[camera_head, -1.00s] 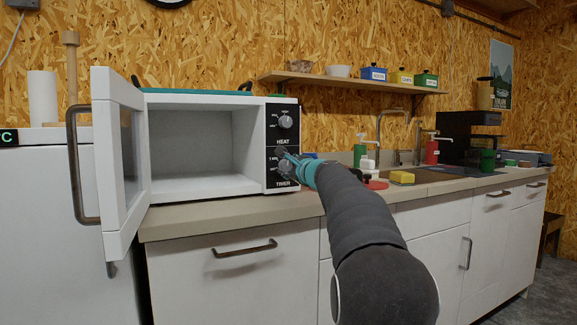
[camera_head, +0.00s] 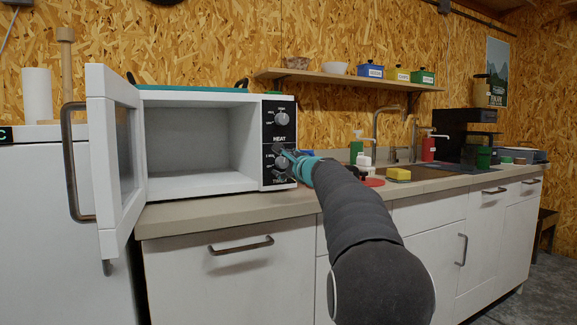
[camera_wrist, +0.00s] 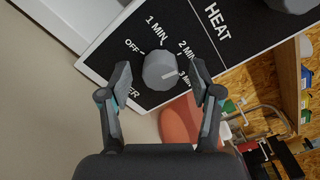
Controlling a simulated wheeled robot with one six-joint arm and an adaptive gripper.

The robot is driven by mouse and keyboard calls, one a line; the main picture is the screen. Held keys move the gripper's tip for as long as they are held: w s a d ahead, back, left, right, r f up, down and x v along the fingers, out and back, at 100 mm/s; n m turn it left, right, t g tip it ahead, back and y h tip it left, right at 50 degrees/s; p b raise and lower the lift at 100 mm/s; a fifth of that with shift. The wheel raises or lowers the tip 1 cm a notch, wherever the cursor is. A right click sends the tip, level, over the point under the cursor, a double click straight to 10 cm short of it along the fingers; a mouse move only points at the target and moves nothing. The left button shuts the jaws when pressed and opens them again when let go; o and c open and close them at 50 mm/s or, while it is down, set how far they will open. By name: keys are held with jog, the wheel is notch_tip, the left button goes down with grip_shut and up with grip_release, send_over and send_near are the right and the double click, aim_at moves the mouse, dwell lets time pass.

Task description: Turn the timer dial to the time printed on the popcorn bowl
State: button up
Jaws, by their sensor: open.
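The grey timer dial (camera_wrist: 159,70) is on the black panel of the open white microwave (camera_head: 215,97). Its printed marks read OFF, 1 MIN, 2 MIN and 3 MIN; a pale mark on the dial appears to point towards 3 MIN. My gripper (camera_wrist: 161,77) is open, with one fingertip on each side of the dial; I cannot tell whether they touch it. In the head view, my gripper (camera_head: 284,161) partly covers the timer dial. A brownish bowl (camera_head: 297,62) and a white bowl (camera_head: 335,69) stand on the wall shelf; no printed time is legible on either.
The heat dial (camera_head: 282,118) sits above the timer. The microwave door (camera_head: 112,150) stands open to the left, and its cavity looks empty. A yellow sponge (camera_head: 398,174), soap bottles and a sink are to the right on the counter (camera_head: 225,210).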

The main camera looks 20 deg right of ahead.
jog(key=s, duration=1.2)
jog(key=shift+d, duration=0.2)
